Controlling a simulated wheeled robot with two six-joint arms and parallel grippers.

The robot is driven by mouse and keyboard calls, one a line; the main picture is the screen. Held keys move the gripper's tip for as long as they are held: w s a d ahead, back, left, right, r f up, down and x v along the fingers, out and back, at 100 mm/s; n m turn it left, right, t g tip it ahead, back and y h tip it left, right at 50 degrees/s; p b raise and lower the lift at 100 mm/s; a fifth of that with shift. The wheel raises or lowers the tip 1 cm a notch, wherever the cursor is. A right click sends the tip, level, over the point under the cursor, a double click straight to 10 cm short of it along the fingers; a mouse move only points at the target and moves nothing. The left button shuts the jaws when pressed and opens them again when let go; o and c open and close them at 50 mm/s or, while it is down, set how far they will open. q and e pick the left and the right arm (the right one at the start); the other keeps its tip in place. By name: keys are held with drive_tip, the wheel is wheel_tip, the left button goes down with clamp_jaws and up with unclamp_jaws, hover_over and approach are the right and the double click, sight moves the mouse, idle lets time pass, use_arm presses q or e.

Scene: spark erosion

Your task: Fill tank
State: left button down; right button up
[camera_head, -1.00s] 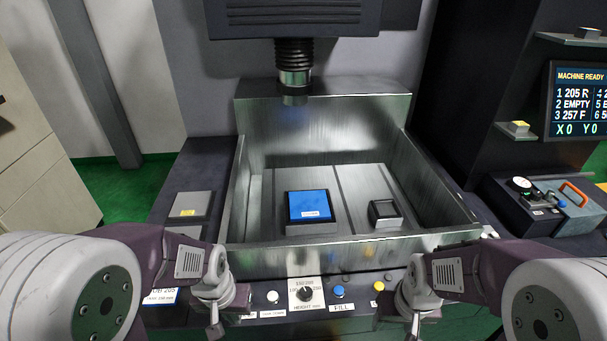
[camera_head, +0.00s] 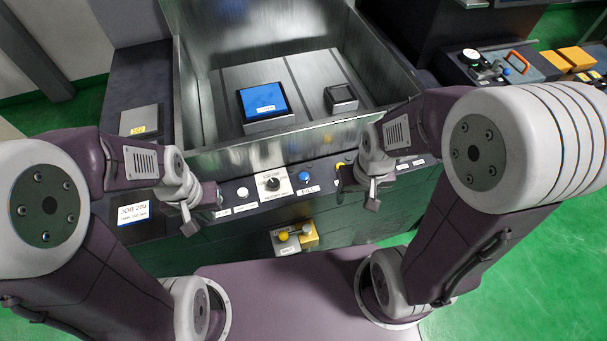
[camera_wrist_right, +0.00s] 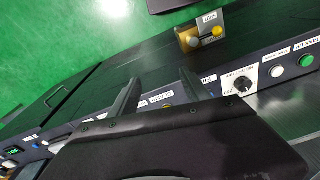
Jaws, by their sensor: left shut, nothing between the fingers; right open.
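The metal tank (camera_head: 190,125) is open at the top and shows no liquid. Inside it sit a blue-topped block (camera_head: 263,100) and a small dark grey block (camera_head: 341,97). On the front panel below are a white button (camera_head: 243,192), a black height knob (camera_head: 272,184) and a blue button (camera_head: 305,176) above the FILL label (camera_head: 307,189). My left gripper (camera_head: 189,228) is shut and empty, left of the white button. My right gripper (camera_head: 371,203) is open and empty, right of the blue button; its two fingers show in the right wrist view (camera_wrist_right: 158,82).
A bracket with yellow and grey knobs (camera_head: 294,237) sits low on the machine front. The wrist view shows it too (camera_wrist_right: 201,35). A grey block (camera_head: 139,120) lies left of the tank. A side bench (camera_head: 480,75) holds a gauge, an orange-handled item and yellow boxes.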

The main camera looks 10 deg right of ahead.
clamp_jaws()
idle(1.5)
